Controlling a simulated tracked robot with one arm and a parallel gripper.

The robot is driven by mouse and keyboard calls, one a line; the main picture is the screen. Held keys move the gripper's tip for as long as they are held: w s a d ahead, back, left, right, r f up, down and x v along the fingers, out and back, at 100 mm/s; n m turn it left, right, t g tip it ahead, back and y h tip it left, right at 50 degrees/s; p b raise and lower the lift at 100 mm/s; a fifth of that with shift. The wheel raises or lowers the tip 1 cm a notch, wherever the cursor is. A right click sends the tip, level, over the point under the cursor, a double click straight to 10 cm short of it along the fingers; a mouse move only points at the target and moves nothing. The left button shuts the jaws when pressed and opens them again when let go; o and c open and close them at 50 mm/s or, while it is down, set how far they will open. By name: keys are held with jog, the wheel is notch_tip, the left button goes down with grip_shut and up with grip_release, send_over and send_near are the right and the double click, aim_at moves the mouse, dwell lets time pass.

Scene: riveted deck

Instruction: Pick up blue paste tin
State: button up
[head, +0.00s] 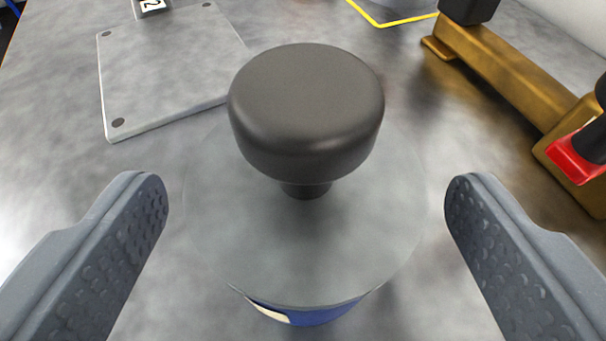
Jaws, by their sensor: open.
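The blue paste tin (318,316) stands upright on the deck, right in front of me at the bottom centre. Its round grey lid (330,258) covers most of the view of it, and only a strip of the blue side with a pale patch shows below. A dark round knob (306,105) on a short stem rises from the lid. My gripper (306,205) is open, with one finger on the left and one on the right of the lid. Gaps show between both fingers and the tin. Nothing is between the fingertips except the knob and lid in the picture.
A grey bolted plate (165,75) lies behind the tin at the left, with a small numbered tag at its top edge. A brass-coloured bar (510,75) with black and red parts stands at the right. A yellow line (385,22) marks the deck at the back.

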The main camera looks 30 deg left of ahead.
jog(key=shift+x, duration=0.95)
jog(key=shift+r, duration=0.1)
jog(key=c, duration=1.2)
